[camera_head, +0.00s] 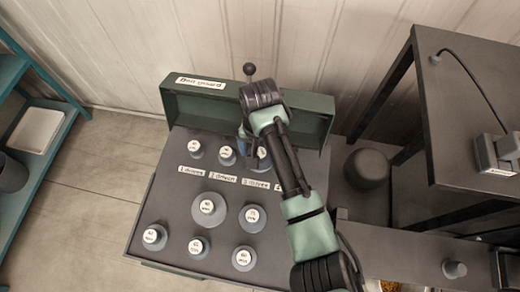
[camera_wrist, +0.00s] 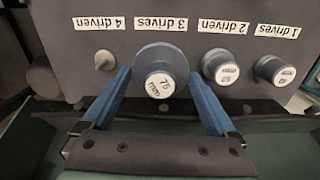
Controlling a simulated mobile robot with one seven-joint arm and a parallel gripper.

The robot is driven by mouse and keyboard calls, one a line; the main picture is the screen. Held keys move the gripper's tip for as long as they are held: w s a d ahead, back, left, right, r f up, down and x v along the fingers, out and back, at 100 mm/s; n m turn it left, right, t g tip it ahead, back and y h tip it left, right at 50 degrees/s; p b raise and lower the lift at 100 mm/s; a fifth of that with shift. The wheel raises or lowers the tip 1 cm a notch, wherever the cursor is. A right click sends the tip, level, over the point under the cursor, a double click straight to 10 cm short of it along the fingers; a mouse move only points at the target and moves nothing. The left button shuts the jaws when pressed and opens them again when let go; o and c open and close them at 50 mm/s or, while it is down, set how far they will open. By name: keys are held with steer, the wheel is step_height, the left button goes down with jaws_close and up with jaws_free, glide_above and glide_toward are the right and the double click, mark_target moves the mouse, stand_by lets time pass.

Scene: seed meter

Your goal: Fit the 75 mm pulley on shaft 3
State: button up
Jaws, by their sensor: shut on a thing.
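The 75 mm pulley (camera_wrist: 160,75), grey with a white "75 mm" face, is between the two blue fingers of my gripper (camera_wrist: 158,84) in the wrist view. My gripper is shut on it. The pulley lies directly under the "3 drives" label (camera_wrist: 161,23), at the place of shaft 3. Shaft 3 itself is hidden behind the pulley, so I cannot tell how far on it sits. In the head view the held pulley (camera_head: 263,158) shows partly behind my arm.
Smaller pulleys sit at shaft 2 (camera_wrist: 222,67) and shaft 1 (camera_wrist: 276,70). Shaft 4 (camera_wrist: 104,60) is a bare stub beside the left finger. Several loose pulleys, one large (camera_head: 208,210), stand on the dark panel. The open green belt guard (camera_head: 190,105) rises behind.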

steer(key=shift+f+b, duration=0.8)
steer(key=shift+f, duration=0.8)
stand_by(0.5)
steer(key=o, duration=1.1)
steer(key=shift+o, duration=0.2)
step_height(320, 180, up, 12)
steer(key=shift+r+p, duration=0.1)
steer(key=shift+p, duration=0.4)
steer(key=shift+r+p, duration=0.45)
steer(key=shift+f, duration=0.1)
